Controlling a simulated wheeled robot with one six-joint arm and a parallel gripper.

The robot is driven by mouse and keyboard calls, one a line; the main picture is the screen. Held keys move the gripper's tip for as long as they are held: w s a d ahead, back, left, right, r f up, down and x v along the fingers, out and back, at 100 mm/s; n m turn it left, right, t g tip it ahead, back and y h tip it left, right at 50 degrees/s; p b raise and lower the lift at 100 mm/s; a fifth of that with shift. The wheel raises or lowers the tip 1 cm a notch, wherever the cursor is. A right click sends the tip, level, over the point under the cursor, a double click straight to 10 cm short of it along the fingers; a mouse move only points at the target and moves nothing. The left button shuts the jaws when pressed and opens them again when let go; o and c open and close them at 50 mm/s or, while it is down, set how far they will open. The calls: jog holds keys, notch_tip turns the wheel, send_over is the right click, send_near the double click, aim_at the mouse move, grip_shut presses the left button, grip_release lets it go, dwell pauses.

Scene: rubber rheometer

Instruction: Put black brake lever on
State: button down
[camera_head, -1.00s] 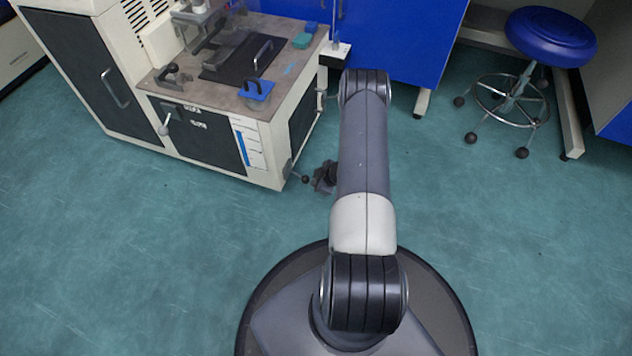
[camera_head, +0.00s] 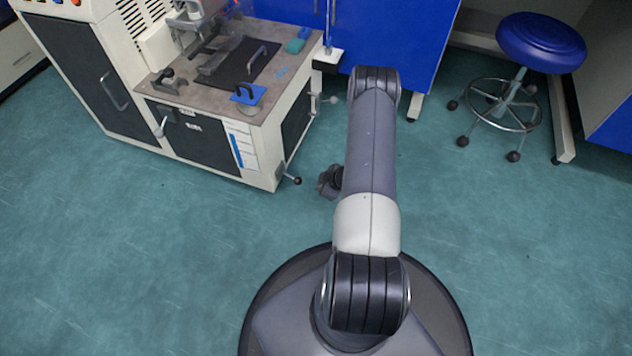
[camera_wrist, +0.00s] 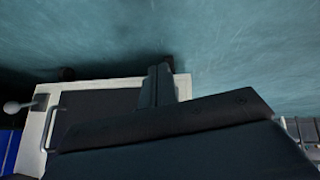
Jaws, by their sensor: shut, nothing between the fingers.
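A short lever with a black ball end (camera_head: 297,180), which looks like the brake lever, sticks out low at the near right corner of the cream machine (camera_head: 262,180). Whether it is on or off I cannot tell. In the wrist view my gripper (camera_wrist: 160,82) is shut and empty, its dark fingers pointing at the machine's dark side panel (camera_wrist: 100,105).
A lever with a grey ball (camera_head: 333,99) juts from the machine's right side; a pale ball also shows in the wrist view (camera_wrist: 12,107). Blue cabinets (camera_head: 395,45) stand behind, a blue stool (camera_head: 541,42) at the right. The green floor (camera_head: 480,230) around me is clear.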

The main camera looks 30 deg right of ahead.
jog(key=s+d+p, duration=0.1)
jog(key=s+d, duration=0.2)
jog(key=s, duration=0.3)
jog(key=shift+d+r+p, duration=0.25)
jog(key=shift+r+p, duration=0.1)
